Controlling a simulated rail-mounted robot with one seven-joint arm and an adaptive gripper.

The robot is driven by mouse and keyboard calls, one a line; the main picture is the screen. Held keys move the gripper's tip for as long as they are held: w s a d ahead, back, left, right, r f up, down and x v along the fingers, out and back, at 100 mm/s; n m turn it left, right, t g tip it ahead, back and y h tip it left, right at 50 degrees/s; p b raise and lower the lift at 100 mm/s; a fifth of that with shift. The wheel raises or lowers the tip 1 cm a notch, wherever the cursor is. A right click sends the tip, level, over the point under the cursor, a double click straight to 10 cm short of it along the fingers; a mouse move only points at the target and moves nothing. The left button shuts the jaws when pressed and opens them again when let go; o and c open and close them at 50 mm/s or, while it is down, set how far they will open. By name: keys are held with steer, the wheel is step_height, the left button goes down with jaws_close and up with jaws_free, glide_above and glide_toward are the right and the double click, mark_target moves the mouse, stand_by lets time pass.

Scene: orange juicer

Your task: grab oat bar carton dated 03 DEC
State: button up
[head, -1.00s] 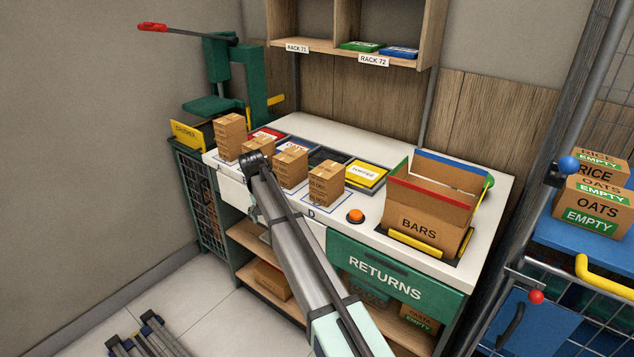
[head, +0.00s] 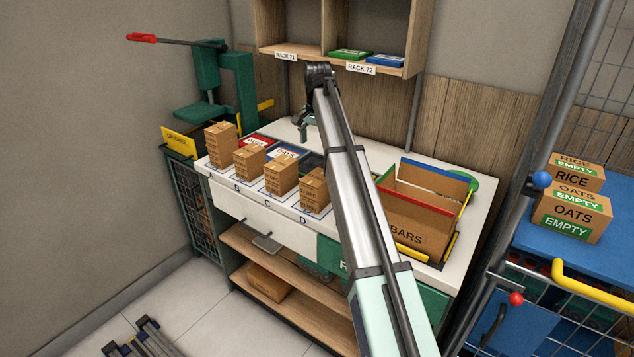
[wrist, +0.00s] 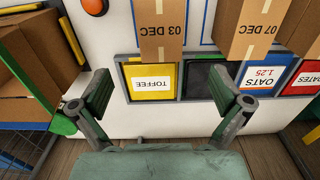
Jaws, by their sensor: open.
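The carton marked 03 DEC (wrist: 158,28) is a brown taped box at the top of the wrist view. By its place beside the yellow toffee tray, it matches the carton at spot D in the head view (head: 314,190). A carton marked 07 DEC (wrist: 250,25) stands to its right in the wrist view, matching the one at spot C (head: 282,177). My gripper (wrist: 162,88) is open and empty. Its fingers are apart over the tray row, with the 03 DEC carton beyond them. In the head view my gripper (head: 305,128) hangs above the back of the counter.
Two more cartons stand farther left on the counter (head: 221,144) (head: 249,163). The toffee tray (wrist: 153,83) and an oats tray (wrist: 262,77) lie by the cartons. An open BARS box (head: 415,215) stands right of my arm. An orange button (wrist: 95,5) is near the 03 DEC carton.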

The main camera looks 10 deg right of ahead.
mark_target(317, 177)
step_height(317, 177, down, 10)
steer(key=shift+r+p, duration=0.25)
steer(key=shift+p, duration=0.95)
steer(key=shift+f+p, duration=1.2)
steer(key=shift+f, duration=1.4)
steer(key=c, duration=1.2)
